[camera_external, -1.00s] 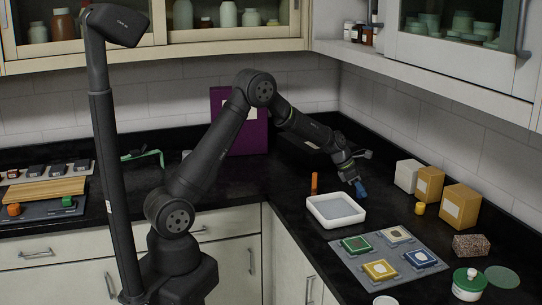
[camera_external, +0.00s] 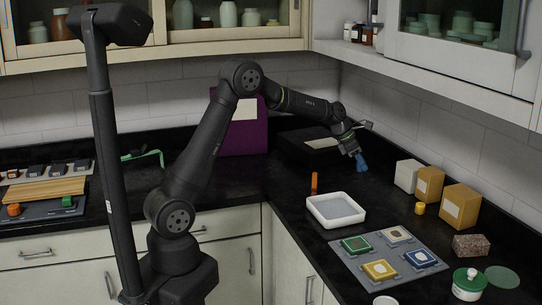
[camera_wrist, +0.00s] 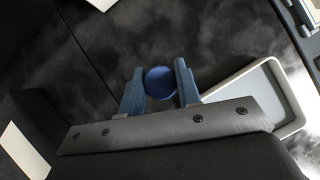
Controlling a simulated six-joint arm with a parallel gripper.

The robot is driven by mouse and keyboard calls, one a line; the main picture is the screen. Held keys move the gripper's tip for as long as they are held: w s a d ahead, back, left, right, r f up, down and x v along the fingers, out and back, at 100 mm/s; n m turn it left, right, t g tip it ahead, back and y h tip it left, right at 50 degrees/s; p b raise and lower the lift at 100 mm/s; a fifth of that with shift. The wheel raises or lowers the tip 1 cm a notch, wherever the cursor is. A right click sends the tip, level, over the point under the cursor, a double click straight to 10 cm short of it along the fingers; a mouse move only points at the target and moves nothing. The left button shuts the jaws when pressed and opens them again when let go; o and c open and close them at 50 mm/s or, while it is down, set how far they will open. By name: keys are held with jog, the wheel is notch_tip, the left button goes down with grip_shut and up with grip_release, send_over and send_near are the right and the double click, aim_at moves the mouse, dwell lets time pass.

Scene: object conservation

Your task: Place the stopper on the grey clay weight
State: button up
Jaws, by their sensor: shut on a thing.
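My gripper (camera_external: 360,162) is raised above the dark counter, behind the white tray. In the wrist view its blue fingers (camera_wrist: 159,78) are shut on a round blue piece (camera_wrist: 160,83), which looks like the stopper. In the external view the piece is hard to tell from the fingers. A grey board (camera_external: 375,250) on the counter bears green (camera_external: 356,244), brown-grey (camera_external: 396,234), yellow (camera_external: 380,269) and blue (camera_external: 419,259) squares with small pieces on them. I cannot tell which piece is the grey clay weight.
A white tray (camera_external: 313,207) lies left of and below the gripper. An orange cylinder (camera_external: 314,182) stands behind it. Boxes (camera_external: 460,207), a yellow cylinder (camera_external: 419,208), a speckled block (camera_external: 471,246) and a green-lidded jar (camera_external: 468,284) stand at right. Wall cabinets (camera_external: 460,52) hang above.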

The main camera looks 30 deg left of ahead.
jog(key=s+a+r+n+t+y, duration=0.15)
jog(key=a+r+n, duration=0.35)
jog(key=a, duration=1)
jog(key=s+a+r+n+t+y, duration=0.15)
jog(key=a+r, duration=0.45)
jog(key=a, duration=0.9)
jog(key=s+a+r+n+t+y, duration=0.15)
jog(key=s+a+n, duration=0.25)
jog(key=s+a, duration=0.5)
jog(key=s+a+r+n+g+y, duration=0.15)
jog(key=s+a+n, duration=0.25)
jog(key=s+a, duration=0.5)
jog(key=shift+t+y, duration=0.3)
jog(key=shift+t, duration=0.2)
jog(key=a+f, duration=0.2)
jog(key=a, duration=0.2)
jog(key=w+a+f, duration=0.1)
jog(key=a+f, duration=0.1)
jog(key=a, duration=0.2)
jog(key=a+f, duration=0.2)
jog(key=a, duration=0.3)
jog(key=shift+w+a+f, duration=0.1)
jog(key=shift+w, duration=0.3)
jog(key=shift+f, duration=2.05)
